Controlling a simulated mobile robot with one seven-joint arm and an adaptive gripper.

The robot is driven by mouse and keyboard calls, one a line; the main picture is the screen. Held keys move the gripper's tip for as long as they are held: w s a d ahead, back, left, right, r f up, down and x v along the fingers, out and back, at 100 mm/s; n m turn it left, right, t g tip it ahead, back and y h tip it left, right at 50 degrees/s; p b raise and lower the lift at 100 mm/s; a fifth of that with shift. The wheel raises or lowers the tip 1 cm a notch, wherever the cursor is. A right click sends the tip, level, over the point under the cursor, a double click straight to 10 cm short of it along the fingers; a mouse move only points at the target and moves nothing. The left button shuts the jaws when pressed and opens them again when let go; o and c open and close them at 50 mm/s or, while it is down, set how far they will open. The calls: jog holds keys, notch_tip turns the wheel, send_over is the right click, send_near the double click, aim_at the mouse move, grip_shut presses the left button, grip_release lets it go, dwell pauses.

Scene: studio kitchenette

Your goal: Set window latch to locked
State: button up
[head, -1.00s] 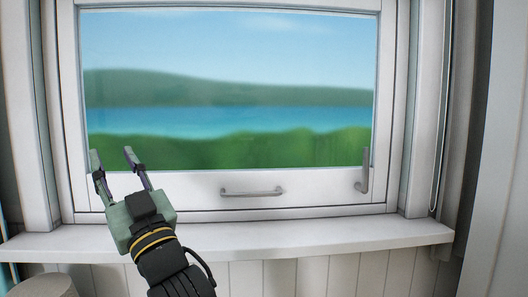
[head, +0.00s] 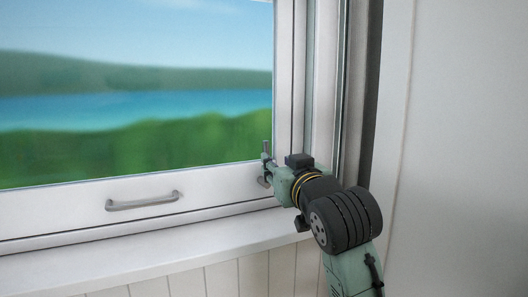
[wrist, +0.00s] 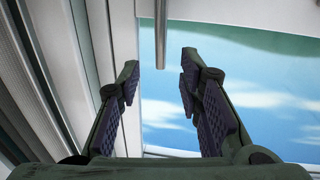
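The window latch (wrist: 160,35) is a slim grey lever. In the wrist view, where the scenery appears upside down, it comes in from the top edge and its free end lies between my fingertips. No contact with either finger is clear. In the head view my gripper (head: 266,168) is at the lower right corner of the window sash and mostly hides the latch. In the wrist view my gripper (wrist: 159,68) is open, one finger on each side of the lever's line. The latch's base is outside the wrist view.
A grey bar handle (head: 143,201) is on the sash's lower rail, left of my gripper. The white sill (head: 120,262) runs below. The window frame's side (head: 323,110) and a pale wall panel (head: 450,150) stand close on the right.

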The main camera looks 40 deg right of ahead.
jog(key=p+x, duration=0.2)
jog(key=x, duration=0.7)
jog(key=shift+w, duration=0.25)
jog(key=shift+c, duration=0.2)
grip_shut()
